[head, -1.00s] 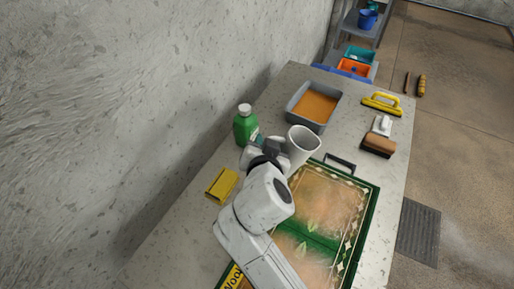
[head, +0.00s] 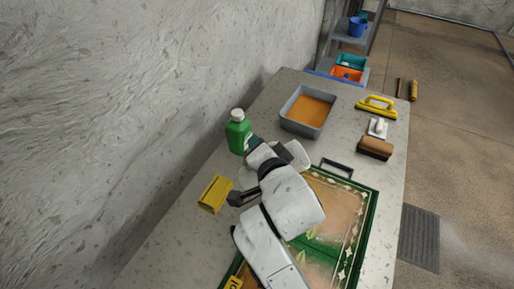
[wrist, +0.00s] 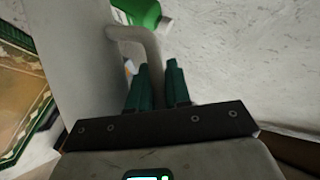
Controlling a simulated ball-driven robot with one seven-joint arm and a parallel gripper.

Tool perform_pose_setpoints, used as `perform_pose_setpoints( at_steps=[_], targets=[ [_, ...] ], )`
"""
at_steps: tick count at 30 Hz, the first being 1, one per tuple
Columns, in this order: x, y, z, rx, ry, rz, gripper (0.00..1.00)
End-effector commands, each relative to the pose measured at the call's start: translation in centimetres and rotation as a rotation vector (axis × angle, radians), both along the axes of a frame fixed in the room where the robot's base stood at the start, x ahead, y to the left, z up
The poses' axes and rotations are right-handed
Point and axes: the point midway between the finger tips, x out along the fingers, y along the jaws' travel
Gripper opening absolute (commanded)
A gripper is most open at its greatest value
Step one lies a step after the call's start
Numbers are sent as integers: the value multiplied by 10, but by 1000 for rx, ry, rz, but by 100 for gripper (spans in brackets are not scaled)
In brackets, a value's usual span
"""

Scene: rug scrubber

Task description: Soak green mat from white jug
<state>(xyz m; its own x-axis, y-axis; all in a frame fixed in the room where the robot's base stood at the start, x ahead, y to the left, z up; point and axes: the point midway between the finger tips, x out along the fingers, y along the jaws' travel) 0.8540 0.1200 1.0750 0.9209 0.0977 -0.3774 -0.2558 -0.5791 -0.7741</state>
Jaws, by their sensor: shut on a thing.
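My gripper (wrist: 157,78) is shut on the handle of the white jug (wrist: 85,45), whose body fills the left of the wrist view. In the head view the jug (head: 297,154) is partly hidden by my arm and looks tipped over to the right, near the far edge of the mat. I cannot see liquid leaving it. The green mat (head: 368,215) has a green patterned border and a brownish, dirty-looking centre. It lies on the table, with its near left part hidden by my arm; a corner shows in the wrist view (wrist: 18,110).
A green bottle (head: 238,134) stands close left of my gripper. A yellow block (head: 215,194) lies nearer. A grey tray with orange content (head: 309,110), a yellow-handled tool (head: 376,107) and a brown brush (head: 375,148) sit on the table (head: 170,235). The wall borders the left.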

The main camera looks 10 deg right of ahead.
Motion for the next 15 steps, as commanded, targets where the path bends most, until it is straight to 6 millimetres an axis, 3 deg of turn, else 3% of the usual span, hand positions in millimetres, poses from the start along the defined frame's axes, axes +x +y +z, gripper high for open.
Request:
perform_pose_setpoints(
  at_steps=[10,15],
  targets=[
    [0,0,1,9,-4,0,0],
    [0,-6,-4,100,-13,-3,0]
  ],
)
